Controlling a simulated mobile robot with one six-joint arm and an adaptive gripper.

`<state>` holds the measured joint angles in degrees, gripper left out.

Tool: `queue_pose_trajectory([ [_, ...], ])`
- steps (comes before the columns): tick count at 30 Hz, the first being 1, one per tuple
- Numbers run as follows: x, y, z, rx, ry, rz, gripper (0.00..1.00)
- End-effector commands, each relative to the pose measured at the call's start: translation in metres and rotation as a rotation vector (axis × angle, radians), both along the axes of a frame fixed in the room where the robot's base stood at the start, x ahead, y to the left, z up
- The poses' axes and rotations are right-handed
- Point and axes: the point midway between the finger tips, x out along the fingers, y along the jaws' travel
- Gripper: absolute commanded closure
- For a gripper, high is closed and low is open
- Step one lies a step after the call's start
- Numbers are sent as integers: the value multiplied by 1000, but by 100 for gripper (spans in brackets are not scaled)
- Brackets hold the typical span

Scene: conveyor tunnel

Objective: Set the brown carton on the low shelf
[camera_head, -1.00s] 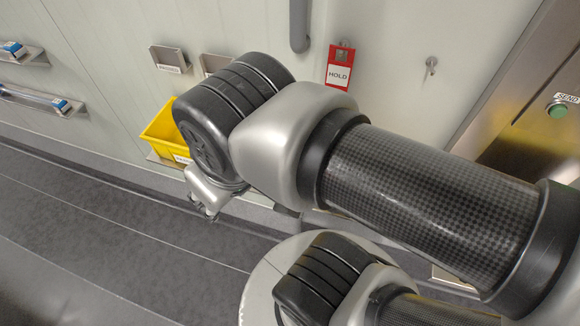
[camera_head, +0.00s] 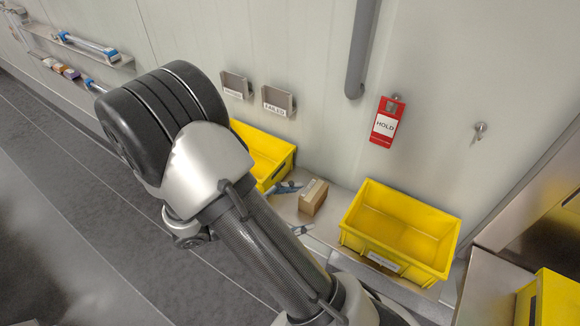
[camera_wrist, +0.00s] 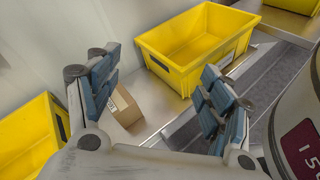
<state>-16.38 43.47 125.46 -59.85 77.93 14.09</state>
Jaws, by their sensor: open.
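The brown carton (camera_head: 314,197) stands on a metal ledge (camera_head: 345,207) between two yellow bins. In the wrist view the carton (camera_wrist: 126,106) is close to the left finger, which hides part of it. My gripper (camera_head: 295,208) is open and empty, its blue-padded fingers just left of the carton in the head view. In the wrist view the gripper (camera_wrist: 160,68) has its fingers spread wide; I cannot tell whether they touch the carton. A lower wall shelf (camera_head: 45,62) at the far left holds several small boxes, below another shelf (camera_head: 125,62).
A yellow bin (camera_head: 400,230) stands right of the carton and another yellow bin (camera_head: 265,155) left of it, partly behind my arm. A red HOLD tag (camera_head: 387,122) and two label holders (camera_head: 278,101) are on the wall. A grey belt (camera_head: 130,200) runs along the ledge.

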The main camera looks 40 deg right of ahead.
Motion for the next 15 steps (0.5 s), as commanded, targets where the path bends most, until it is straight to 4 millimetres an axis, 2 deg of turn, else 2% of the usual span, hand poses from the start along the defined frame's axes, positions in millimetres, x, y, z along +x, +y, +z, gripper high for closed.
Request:
queue_pose_trajectory([
  [1, 7, 0, -18, -54, 63, 67, 27],
  [6, 29, 1, -74, -205, 218, 300, 27],
  [9, 35, 4, -107, -267, 288, 426, 27],
  [12, 38, 8, -134, -309, 341, 528, 27],
  [15, 37, 10, -153, -332, 372, 596, 27],
])
